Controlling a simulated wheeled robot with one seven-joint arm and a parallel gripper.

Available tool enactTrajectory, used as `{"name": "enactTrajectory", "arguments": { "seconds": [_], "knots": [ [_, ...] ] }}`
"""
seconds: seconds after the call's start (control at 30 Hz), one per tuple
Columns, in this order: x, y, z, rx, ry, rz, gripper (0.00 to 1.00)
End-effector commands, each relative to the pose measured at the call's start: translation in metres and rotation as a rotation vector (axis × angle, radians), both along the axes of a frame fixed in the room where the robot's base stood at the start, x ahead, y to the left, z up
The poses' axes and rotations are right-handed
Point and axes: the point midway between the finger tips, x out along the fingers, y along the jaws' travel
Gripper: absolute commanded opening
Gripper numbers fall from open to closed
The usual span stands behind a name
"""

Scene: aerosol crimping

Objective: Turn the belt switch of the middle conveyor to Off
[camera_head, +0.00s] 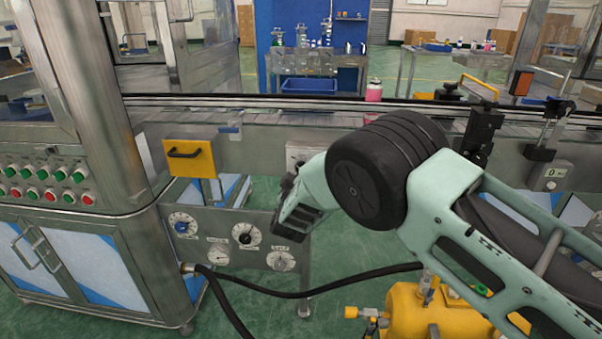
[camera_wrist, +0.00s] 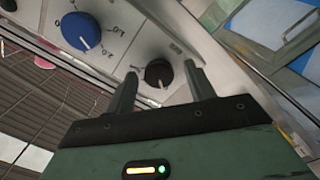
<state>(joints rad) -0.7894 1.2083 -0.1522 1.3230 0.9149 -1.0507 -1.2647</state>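A black round knob (camera_wrist: 158,73) with a white pointer mark sits on a light grey plate in the wrist view. The pointer is toward the lower edge of that picture, and I cannot read On or Off labels beside it. My gripper (camera_wrist: 163,74) is open, with one finger on each side of the knob; I cannot tell whether they touch it. In the head view my gripper (camera_head: 288,187) is in front of the conveyor (camera_head: 255,149), close to a small pale plate (camera_head: 299,153) on its side. The knob is hidden there by my arm.
A blue knob (camera_wrist: 80,31) with a numbered scale is beside the black knob. A panel of dials (camera_head: 213,220) stands below the conveyor. A yellow handled block (camera_head: 189,158), a button cabinet (camera_head: 48,185) and black hoses (camera_head: 300,294) are nearby. A pink can (camera_head: 374,91) is on the belt.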

Motion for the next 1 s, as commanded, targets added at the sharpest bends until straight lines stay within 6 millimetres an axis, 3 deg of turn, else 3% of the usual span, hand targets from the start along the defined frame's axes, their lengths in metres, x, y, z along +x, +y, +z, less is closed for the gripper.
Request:
{"name": "enactTrajectory", "arguments": {
  "seconds": [0.27,0.47,1.0],
  "knots": [
    [0.000,0.000,0.001,0.002,-0.002,0.000,0.54],
    [-0.018,0.001,0.001,0.001,-0.001,0.001,0.54],
    [-0.139,0.006,0.001,0.001,-0.001,0.002,0.54]
  ]
}}
